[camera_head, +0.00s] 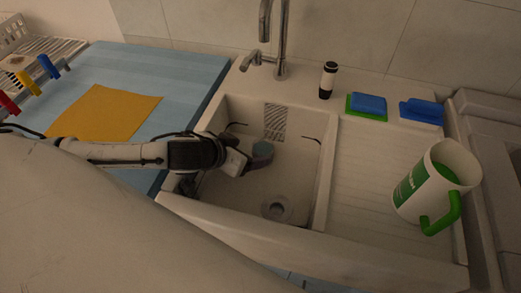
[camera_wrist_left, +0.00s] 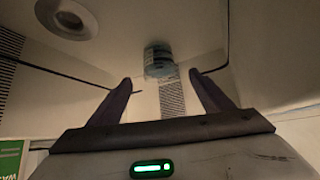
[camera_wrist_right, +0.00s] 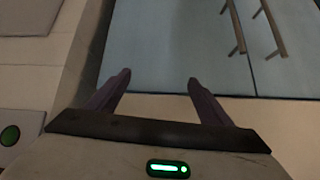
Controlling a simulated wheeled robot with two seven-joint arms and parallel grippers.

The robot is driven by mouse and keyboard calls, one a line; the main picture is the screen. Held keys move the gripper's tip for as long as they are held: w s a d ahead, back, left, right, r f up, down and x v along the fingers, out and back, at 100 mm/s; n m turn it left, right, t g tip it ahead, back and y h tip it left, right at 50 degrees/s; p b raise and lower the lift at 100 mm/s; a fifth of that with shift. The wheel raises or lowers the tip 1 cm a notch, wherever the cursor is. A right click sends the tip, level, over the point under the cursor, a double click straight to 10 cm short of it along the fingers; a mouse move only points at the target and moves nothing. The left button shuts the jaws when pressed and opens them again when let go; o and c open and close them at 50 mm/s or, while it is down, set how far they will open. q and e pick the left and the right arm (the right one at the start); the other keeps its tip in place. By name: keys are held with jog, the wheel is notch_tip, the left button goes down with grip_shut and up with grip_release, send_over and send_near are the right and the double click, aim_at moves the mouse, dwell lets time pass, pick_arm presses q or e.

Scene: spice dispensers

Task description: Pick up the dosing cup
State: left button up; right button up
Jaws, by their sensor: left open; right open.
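A small grey-teal cylinder (camera_head: 262,151), which looks like the dosing cup, is in the sink basin. In the left wrist view the cup (camera_wrist_left: 158,60) appears just past my fingertips, between their lines. My left gripper (camera_head: 245,158) is inside the basin, right beside the cup, with its jaws open; the left wrist view shows the gap (camera_wrist_left: 161,78) empty. I cannot tell whether a finger touches the cup. My right gripper (camera_wrist_right: 158,78) is open and empty, away from the sink, and outside the head view.
The sink basin (camera_head: 228,207) walls surround my left gripper, with a drain (camera_head: 276,208) at its front. A faucet (camera_head: 281,45) stands behind. A white jug (camera_head: 420,190) with a green handle stands on the right drainboard. Blue sponges (camera_head: 369,103) and a dark-and-white bottle (camera_head: 327,80) line the back.

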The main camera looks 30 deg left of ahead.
aim_at(267, 151)
pick_arm(q)
jog(key=shift+x, duration=4)
jog(key=shift+s+d, duration=0.1)
jog(key=shift+d, duration=0.05)
jog(key=c, duration=1.3)
